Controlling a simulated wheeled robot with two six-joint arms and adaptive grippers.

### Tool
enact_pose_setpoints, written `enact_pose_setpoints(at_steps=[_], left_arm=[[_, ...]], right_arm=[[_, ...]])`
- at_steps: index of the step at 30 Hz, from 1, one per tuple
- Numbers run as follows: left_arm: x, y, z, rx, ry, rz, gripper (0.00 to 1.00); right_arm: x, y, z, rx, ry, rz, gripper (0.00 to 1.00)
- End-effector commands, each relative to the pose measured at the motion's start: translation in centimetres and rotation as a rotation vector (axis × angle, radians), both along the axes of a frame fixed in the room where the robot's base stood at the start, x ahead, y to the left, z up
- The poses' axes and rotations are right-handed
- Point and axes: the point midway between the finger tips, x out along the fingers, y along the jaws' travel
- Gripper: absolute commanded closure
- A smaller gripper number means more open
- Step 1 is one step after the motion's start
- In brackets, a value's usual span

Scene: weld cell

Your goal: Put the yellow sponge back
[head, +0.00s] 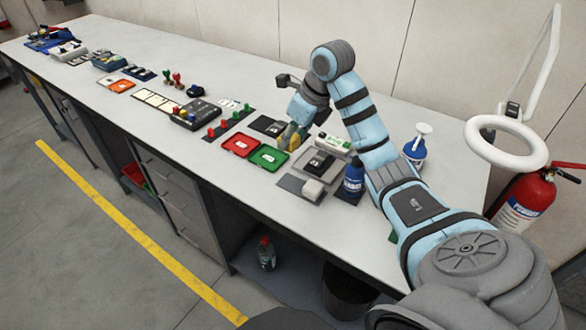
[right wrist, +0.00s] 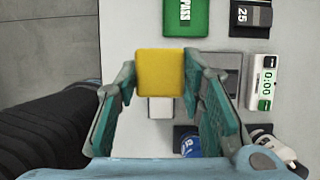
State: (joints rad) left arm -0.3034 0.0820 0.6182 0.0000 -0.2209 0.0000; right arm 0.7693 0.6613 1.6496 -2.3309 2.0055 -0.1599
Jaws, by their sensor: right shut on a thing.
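The yellow sponge (right wrist: 160,72) is held between the two fingertips of my right gripper (right wrist: 160,66). In the head view the sponge (head: 287,139) shows partly below the right gripper (head: 291,128), over the bench near the green tray. The fingers hide part of it there. In the right wrist view, a white block (right wrist: 161,107) lies on the bench beyond the sponge, partly covered by it. I cannot tell how high the sponge is above the bench. My left gripper is in neither view.
A green tray (head: 268,157) and a red tray (head: 241,145) lie left of the gripper. A grey mat (head: 290,183) bears the white block (head: 313,189). A blue bottle (head: 354,178) stands right of it. A white digital timer (right wrist: 264,82) is at right in the wrist view.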

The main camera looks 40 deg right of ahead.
Motion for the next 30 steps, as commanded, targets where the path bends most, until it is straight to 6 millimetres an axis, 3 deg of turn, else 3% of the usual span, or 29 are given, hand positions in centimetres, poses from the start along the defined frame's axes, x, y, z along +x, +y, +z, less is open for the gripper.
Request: enact_pose_setpoints(at_steps=[1, 3, 15, 26, 27, 30], left_arm=[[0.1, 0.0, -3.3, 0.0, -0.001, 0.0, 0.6], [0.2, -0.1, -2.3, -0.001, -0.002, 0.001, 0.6], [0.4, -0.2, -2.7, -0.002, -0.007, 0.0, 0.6], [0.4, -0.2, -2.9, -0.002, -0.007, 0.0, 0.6], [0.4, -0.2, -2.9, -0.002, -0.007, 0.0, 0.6], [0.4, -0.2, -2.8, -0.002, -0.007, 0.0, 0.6]], right_arm=[[-0.1, -0.1, -3.8, -0.001, 0.004, -0.001, 0.9], [-0.2, -0.1, -5.4, 0.0, 0.007, 0.0, 0.9], [-0.1, -0.1, -12.6, 0.0, 0.004, 0.002, 0.9], [-0.1, -0.1, -13.2, -0.001, 0.001, 0.002, 0.9], [-0.1, -0.1, -13.2, -0.001, 0.001, 0.002, 0.61], [-0.1, -0.1, -13.1, -0.001, 0.001, 0.002, 0.45]])
